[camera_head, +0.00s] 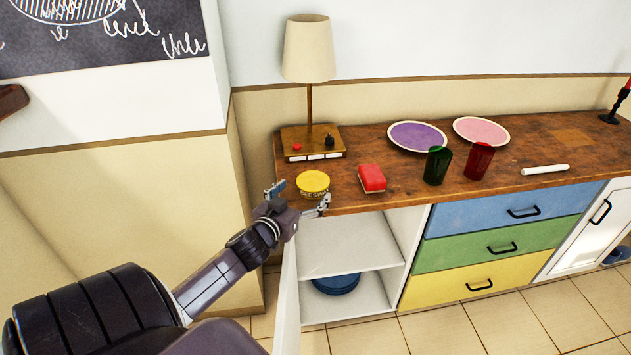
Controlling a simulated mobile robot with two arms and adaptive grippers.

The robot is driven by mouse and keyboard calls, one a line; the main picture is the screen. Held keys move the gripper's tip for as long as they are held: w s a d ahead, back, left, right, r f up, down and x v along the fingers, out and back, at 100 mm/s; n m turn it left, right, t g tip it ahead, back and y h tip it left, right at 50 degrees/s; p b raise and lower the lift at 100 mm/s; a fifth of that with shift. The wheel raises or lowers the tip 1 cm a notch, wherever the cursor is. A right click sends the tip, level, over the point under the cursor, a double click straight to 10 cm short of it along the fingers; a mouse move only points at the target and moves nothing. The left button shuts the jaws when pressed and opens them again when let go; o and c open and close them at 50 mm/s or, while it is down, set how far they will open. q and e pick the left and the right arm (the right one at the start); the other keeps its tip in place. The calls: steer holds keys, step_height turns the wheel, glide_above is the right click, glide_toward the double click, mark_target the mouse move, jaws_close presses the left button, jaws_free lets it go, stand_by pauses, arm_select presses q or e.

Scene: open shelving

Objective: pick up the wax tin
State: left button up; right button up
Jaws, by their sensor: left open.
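The wax tin (313,182) is a round yellow tin with dark lettering on its side. It sits on the wooden countertop near its front left corner. My left gripper (300,195) is open at the front left edge of the counter. One finger is to the left of the tin and the other is in front of it to the right. I cannot tell whether either finger touches the tin. My right gripper is not in view.
A red box (372,178) lies right of the tin, and a lamp (309,60) stands behind it. Two glasses, a purple plate (417,136) and a pink plate (481,131) are farther right. An open cabinet (350,240) lies below the counter.

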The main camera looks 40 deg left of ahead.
mark_target(312, 182)
arm_select(q)
steer(key=w, duration=0.1)
steer(key=w+a, duration=0.1)
steer(key=w, duration=0.1)
steer(key=shift+r+p, duration=0.1)
steer(key=shift+p, duration=0.2)
steer(key=x, duration=0.2)
steer(key=shift+w, duration=0.3)
steer(key=c, duration=1.5)
steer(key=shift+c, duration=0.5)
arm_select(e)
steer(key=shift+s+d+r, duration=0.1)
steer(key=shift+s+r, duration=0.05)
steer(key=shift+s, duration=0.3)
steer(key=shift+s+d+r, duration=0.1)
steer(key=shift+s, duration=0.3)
